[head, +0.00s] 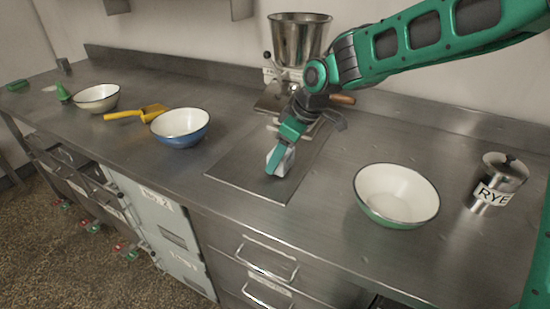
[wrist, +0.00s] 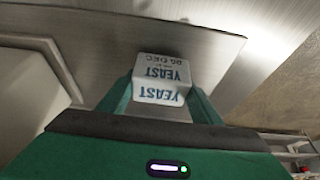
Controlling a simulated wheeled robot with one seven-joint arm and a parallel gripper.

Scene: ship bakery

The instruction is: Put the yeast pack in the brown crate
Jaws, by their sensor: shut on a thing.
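The yeast pack (head: 286,161) is a small white block over the flat metal plate (head: 234,181) in the middle of the counter. In the wrist view the yeast pack (wrist: 162,72) shows blue YEAST lettering, upside down. My gripper (head: 279,156) points down and is shut on the pack, with one green finger on each side in the wrist view (wrist: 160,92). I cannot tell whether the pack touches the plate or hangs just above it. I see no brown crate in either view.
A metal hopper machine (head: 297,42) stands behind my gripper. A blue bowl (head: 180,127), yellow scoop (head: 137,113) and cream bowl (head: 97,98) are to the left. A green bowl (head: 396,194) and RYE canister (head: 496,184) are to the right. Drawers (head: 262,257) lie below the front edge.

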